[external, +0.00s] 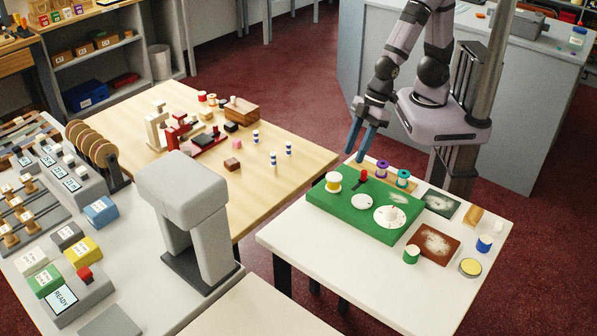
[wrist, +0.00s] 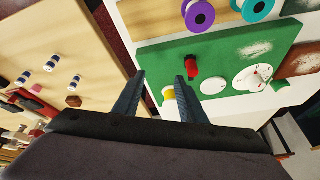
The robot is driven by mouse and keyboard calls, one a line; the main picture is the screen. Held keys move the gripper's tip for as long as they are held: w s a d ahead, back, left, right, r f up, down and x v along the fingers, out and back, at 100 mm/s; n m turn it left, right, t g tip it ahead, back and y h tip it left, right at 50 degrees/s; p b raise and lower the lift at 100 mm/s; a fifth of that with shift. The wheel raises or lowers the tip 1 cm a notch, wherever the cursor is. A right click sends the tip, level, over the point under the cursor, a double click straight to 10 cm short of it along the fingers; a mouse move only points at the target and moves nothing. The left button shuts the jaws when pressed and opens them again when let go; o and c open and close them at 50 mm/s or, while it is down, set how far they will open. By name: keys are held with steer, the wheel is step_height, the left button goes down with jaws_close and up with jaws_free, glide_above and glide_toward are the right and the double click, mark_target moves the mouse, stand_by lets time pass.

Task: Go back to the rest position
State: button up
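My gripper (external: 361,140) hangs above the far left edge of the white table, near the gap to the wooden table. Its two blue fingers are apart with nothing between them. In the wrist view the open fingers (wrist: 160,88) point toward the green board. The green board (external: 327,203) lies on the white table below and carries a yellow-and-white spool, a red lever (wrist: 191,66) and white dials. The gripper touches none of these. The yellow spool is partly hidden behind a finger in the wrist view.
Purple (external: 382,167) and teal (external: 403,178) spools stand by the board's far edge. A wooden table (external: 290,178) at left holds striped pegs and red and wooden pieces. A grey press-like machine (external: 187,195) stands on the front-left counter. The air around my gripper is clear.

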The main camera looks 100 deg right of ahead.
steer(key=d, duration=0.3)
steer(key=d+f+m+g+h, duration=0.1)
steer(key=d, duration=0.2)
steer(key=s+d+m+b, duration=0.1)
steer(key=d, duration=0.2)
steer(key=shift+f+h, duration=0.15)
steer(key=shift+h, duration=0.15)
steer(key=s+d+m+g+h+b, duration=0.1)
steer(key=s+d+m+g, duration=0.1)
steer(key=s+d, duration=0.3)
steer(key=shift+s+d+f+m+g, duration=0.2)
steer(key=shift+s+d+m+g, duration=0.25)
steer(key=shift+d, duration=1.85)
